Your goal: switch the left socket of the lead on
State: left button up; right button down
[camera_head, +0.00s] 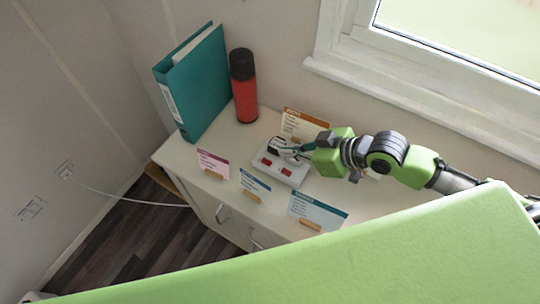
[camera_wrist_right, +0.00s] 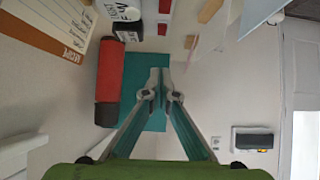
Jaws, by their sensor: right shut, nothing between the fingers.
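The lead (camera_head: 262,172) is a white socket block lying on the counter, with a left red switch (camera_head: 267,162) and a right red switch (camera_head: 286,171). A dark plug (camera_head: 275,144) sits at its back. My right gripper (camera_head: 284,151) is shut and empty, its tips above the back part of the lead, behind the switches. I cannot tell whether they touch it. In the right wrist view the gripper (camera_wrist_right: 160,86) points toward the binder, with part of the lead (camera_wrist_right: 151,18) at the top edge. The switch positions are too small to read. My left gripper is out of view.
A teal binder (camera_head: 193,85) and a red flask (camera_head: 244,95) stand at the back left. Cards on small stands surround the lead: pink (camera_head: 213,162), blue (camera_head: 255,185), teal (camera_head: 317,210), orange-topped (camera_head: 303,124). A white cable (camera_head: 130,198) runs to a wall socket (camera_head: 65,170).

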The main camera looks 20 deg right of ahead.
aim_at(270, 163)
jog(key=p+x, duration=0.1)
jog(key=x, duration=0.5)
jog(key=shift+r, duration=0.15)
jog(key=f, duration=0.2)
jog(key=shift+w+a+f+p, duration=0.15)
jog(key=shift+a+f+p, duration=0.1)
jog(key=shift+p, duration=0.05)
jog(key=shift+f, duration=1)
jog(key=shift+w, duration=0.1)
jog(key=shift+f, duration=0.1)
jog(key=shift+w+a+f, duration=0.1)
jog(key=shift+f, duration=0.15)
jog(key=shift+r, duration=0.1)
